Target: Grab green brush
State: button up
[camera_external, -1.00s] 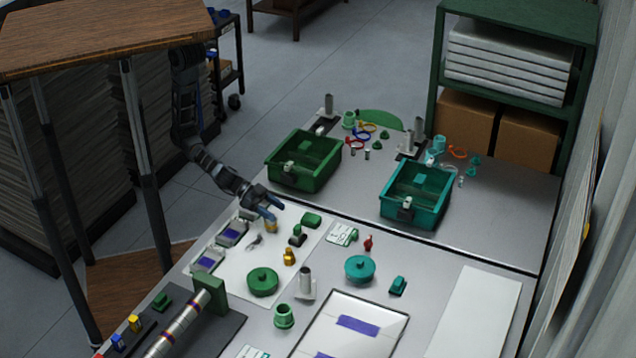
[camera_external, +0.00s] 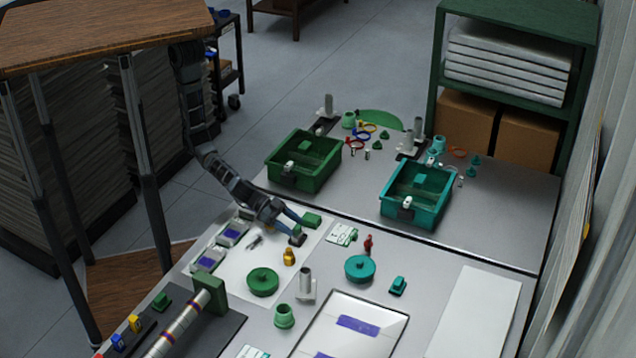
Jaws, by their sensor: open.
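A small green piece with a dark base (camera_external: 297,240), which looks like the green brush, stands on the white sheet (camera_external: 238,275) on the table. My gripper (camera_external: 299,228) is open and low, with its blue fingers right over this piece and hiding its upper part. I cannot tell whether the fingers touch it or stand around it. A plain green block (camera_external: 313,220) lies just behind the fingertips, to their right.
A yellow piece (camera_external: 289,257) and a green round lid (camera_external: 263,282) lie in front of the gripper. A green bin (camera_external: 304,160) and a teal bin (camera_external: 417,194) stand behind. A grey post (camera_external: 306,283) rises nearby. A white panel (camera_external: 475,312) lies bare at right.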

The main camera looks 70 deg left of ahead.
jog(key=c, duration=1.1)
jog(key=shift+r, duration=0.15)
jog(key=shift+c, duration=0.2)
